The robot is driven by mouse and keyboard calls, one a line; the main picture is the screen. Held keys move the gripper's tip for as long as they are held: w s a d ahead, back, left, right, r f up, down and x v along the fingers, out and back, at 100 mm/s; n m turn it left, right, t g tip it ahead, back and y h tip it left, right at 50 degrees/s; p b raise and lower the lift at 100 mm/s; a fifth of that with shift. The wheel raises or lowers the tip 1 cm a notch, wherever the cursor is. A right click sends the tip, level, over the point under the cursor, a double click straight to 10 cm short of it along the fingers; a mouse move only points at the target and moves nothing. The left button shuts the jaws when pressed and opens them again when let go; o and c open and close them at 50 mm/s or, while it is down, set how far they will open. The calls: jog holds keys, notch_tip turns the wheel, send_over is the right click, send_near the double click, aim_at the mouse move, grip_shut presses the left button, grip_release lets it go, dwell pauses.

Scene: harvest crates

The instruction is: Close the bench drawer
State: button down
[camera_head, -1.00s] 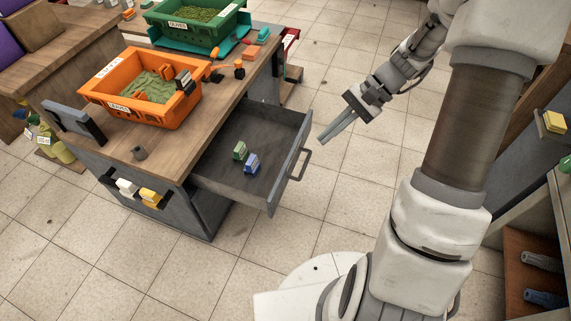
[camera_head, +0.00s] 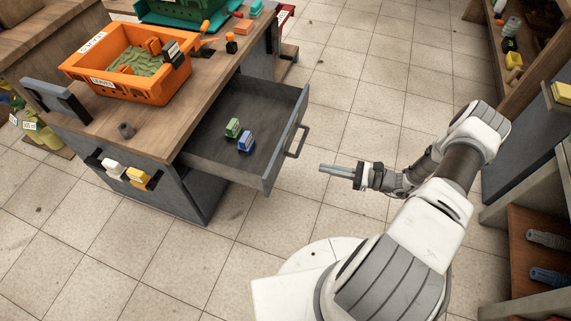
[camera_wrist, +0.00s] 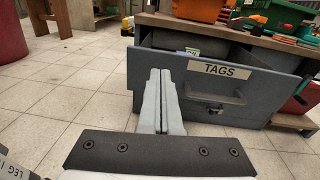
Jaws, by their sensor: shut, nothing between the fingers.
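The grey bench drawer (camera_head: 262,185) stands pulled out from the wooden-topped bench (camera_head: 185,118) in the head view. A green block (camera_head: 233,128) and a blue block (camera_head: 246,142) lie inside it. Its front has a bar handle (camera_head: 298,142). In the wrist view the drawer front (camera_wrist: 265,92) carries a label reading TAGS (camera_wrist: 227,70), with the handle (camera_wrist: 215,97) below it. My gripper (camera_head: 322,169) is shut and empty, to the right of the drawer front and apart from it in the head view. In the wrist view my fingers (camera_wrist: 160,75) point toward the drawer front's left part.
An orange crate (camera_head: 150,92) of green pods and a green crate (camera_head: 205,12) stand on the bench top. A shelf unit (camera_head: 520,215) is at the right edge.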

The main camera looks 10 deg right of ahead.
notch_tip(320, 180, down, 2)
jog(key=m+t, duration=0.1)
jog(key=b, duration=0.2)
send_near(276, 159)
jog(key=x, duration=0.7)
jog(key=b+x, duration=0.5)
jog(key=x, duration=2.2)
jog(key=shift+w, duration=0.15)
jog(key=shift+d+f, duration=0.15)
jog(key=shift+d, duration=0.2)
